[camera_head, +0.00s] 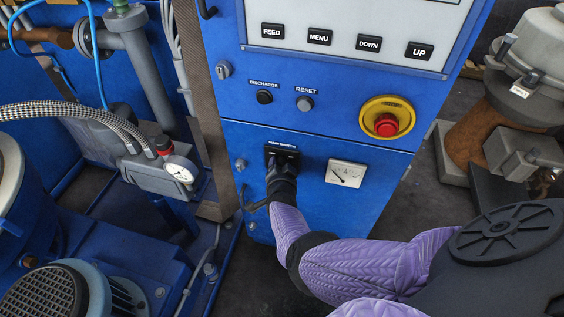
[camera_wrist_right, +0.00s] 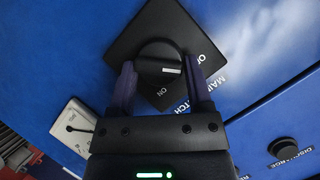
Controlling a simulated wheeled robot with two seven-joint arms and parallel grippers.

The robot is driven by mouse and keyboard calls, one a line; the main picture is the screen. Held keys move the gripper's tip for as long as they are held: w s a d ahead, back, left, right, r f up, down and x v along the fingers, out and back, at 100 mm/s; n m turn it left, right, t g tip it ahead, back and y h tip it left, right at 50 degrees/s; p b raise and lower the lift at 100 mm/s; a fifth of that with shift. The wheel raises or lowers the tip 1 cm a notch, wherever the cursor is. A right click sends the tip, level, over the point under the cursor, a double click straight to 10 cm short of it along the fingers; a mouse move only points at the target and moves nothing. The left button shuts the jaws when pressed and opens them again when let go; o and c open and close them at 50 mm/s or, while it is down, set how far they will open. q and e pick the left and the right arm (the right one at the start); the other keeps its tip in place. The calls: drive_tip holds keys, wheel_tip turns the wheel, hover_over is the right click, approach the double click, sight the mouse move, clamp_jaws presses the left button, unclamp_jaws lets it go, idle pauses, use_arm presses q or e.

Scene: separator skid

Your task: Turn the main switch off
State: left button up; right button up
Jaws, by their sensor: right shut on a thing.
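The main switch (camera_head: 283,153) is a black square plate with a round black knob, on the blue cabinet front below the discharge and reset buttons. In the right wrist view the plate (camera_wrist_right: 150,28) is large and the knob (camera_wrist_right: 158,52) sits between my fingers. A short white mark shows on the knob, and a white ON label shows on the plate below it. My right gripper (camera_head: 277,174) reaches the switch from the front; its two fingers (camera_wrist_right: 159,74) are shut on the knob's sides. In the head view the gripper hides part of the switch. My left gripper is out of view.
An analog meter (camera_head: 346,174) sits right of the switch. A red emergency button (camera_head: 386,124) on a yellow ring is above right. A key-like knob (camera_head: 223,70) and a black handle are at the cabinet's left. Pipes and a pressure gauge (camera_head: 180,172) stand left.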

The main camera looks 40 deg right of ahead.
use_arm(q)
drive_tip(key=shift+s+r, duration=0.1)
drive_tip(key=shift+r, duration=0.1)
use_arm(e)
drive_tip(key=shift+w+r, duration=0.1)
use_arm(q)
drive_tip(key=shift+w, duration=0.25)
use_arm(e)
drive_tip(key=shift+n, duration=0.3)
drive_tip(key=o, duration=1.3)
drive_tip(key=shift+c, duration=0.2)
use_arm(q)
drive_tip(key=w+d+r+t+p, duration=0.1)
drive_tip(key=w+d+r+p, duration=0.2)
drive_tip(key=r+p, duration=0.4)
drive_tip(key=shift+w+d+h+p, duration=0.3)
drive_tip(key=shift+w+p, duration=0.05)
use_arm(e)
drive_tip(key=v, duration=1)
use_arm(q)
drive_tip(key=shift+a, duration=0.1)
use_arm(e)
drive_tip(key=shift+w+a, duration=0.15)
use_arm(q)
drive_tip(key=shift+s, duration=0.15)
